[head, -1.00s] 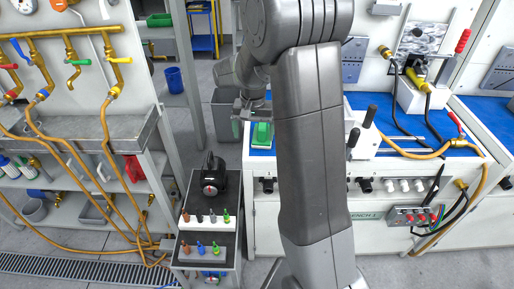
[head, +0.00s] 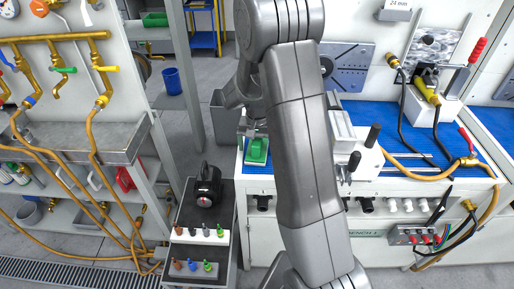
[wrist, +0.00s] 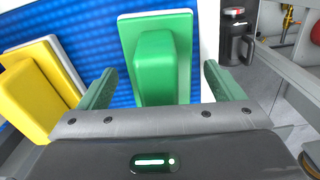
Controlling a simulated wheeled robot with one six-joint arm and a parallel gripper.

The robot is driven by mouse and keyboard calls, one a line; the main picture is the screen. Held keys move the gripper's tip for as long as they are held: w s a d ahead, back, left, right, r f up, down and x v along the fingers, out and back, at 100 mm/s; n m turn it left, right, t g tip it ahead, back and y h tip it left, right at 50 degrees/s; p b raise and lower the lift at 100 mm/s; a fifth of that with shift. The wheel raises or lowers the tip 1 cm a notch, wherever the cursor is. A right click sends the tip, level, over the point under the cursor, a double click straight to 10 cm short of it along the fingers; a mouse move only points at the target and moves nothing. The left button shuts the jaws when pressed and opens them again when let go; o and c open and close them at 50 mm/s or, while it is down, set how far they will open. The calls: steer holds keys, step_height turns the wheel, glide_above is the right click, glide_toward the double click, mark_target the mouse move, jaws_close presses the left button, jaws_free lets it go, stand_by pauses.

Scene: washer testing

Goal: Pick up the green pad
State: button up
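The green pad (head: 257,149) lies on the blue bench mat (head: 352,108) near the bench's left edge in the head view. In the wrist view the green pad (wrist: 157,62) is a raised green block on a flat green plate. My gripper (wrist: 157,85) is open, its two green fingers apart on either side of the block's near end, with nothing held. In the head view my gripper (head: 252,128) is just above and behind the pad, partly hidden by my arm. I cannot tell whether the fingers touch the pad.
A yellow pad (wrist: 35,90) lies left of the green pad in the wrist view. A cart (head: 205,240) with a black device (head: 207,186) and several small coloured parts stands left of the bench. A white fixture with black handles (head: 352,150) is right of my arm.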

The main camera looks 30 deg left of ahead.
steer(key=c, duration=1)
steer(key=shift+r, duration=0.15)
step_height(320, 180, up, 10)
steer(key=shift+f+b, duration=0.1)
steer(key=shift+b, duration=0.35)
steer(key=o, duration=0.3)
steer(key=shift+c, duration=0.6)
steer(key=shift+s, duration=0.1)
